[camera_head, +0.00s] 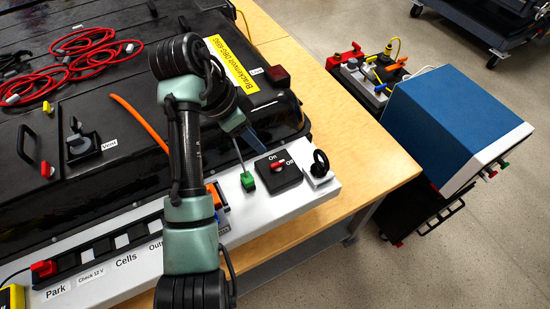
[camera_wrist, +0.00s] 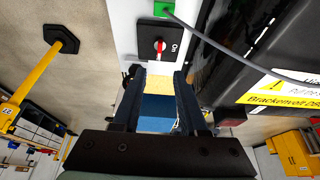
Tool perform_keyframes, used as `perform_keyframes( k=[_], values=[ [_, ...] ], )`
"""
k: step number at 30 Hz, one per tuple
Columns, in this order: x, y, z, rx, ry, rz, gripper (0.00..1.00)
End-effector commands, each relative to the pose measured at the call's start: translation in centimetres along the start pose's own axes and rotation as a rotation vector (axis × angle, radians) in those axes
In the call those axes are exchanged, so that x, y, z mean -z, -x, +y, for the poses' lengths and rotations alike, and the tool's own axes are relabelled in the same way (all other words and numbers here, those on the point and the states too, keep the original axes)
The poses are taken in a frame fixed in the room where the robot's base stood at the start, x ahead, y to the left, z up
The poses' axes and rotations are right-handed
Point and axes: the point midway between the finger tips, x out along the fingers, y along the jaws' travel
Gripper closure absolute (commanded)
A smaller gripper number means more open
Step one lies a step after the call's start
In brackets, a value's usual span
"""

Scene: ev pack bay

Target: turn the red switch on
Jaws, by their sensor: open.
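The red switch (camera_head: 278,167) sits on a black square plate with On and Off labels, at the right end of the white panel strip. It also shows in the wrist view (camera_wrist: 159,46), top centre, with the On label to its right. I cannot tell for sure which label its small handle points to. My gripper (camera_head: 254,139) is above the panel, just behind the switch plate in the head view. In the wrist view my gripper (camera_wrist: 160,74) has its two dark fingers apart with nothing between them, and the switch lies beyond their tips.
A green connector (camera_head: 248,181) with a cable stands left of the switch. A black ring (camera_head: 320,164) on a white base stands right of it. The black battery pack (camera_head: 150,60) lies behind. The wooden table (camera_head: 375,165) is bare at the right.

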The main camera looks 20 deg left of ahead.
Motion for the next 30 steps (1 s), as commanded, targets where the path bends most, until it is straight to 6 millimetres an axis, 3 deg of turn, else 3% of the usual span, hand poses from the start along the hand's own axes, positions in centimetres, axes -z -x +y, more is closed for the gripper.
perform_keyframes(
  k=[18, 30],
  values=[
    [0.1, -11.0, 0.1, 0.000, 0.001, -0.002, 0.57],
    [0.1, -12.4, 0.0, 0.004, 0.000, -0.001, 0.57]
  ],
)
